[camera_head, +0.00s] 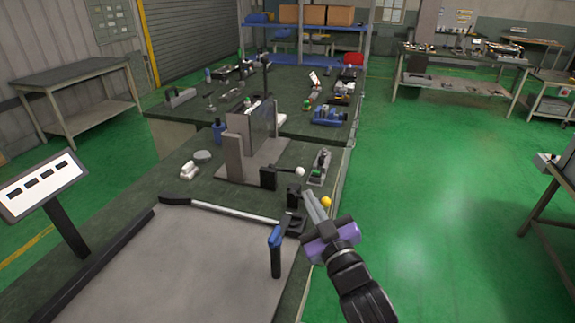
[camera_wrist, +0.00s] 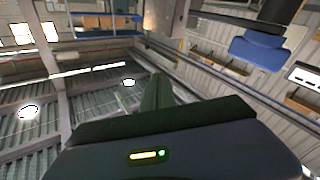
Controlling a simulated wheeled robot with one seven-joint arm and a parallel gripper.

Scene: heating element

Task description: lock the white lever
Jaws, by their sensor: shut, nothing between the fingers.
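The white lever's round white knob (camera_head: 300,172) shows in the head view, on a short arm running right from a black block (camera_head: 268,178) on the bench. My gripper (camera_head: 306,193) is just below and slightly right of the white knob in the picture. Its grey fingers point up and left from a purple body, close together, with nothing seen between them. I cannot tell whether they touch anything. A yellow knob (camera_head: 326,202) is just right of the fingers, beside a black block (camera_head: 294,196). In the wrist view my fingers (camera_wrist: 157,90) are together; the lever does not show there.
A grey upright plate fixture (camera_head: 236,154) stands behind the white lever. A small device (camera_head: 319,166) stands right of it. Green floor is free to the right.

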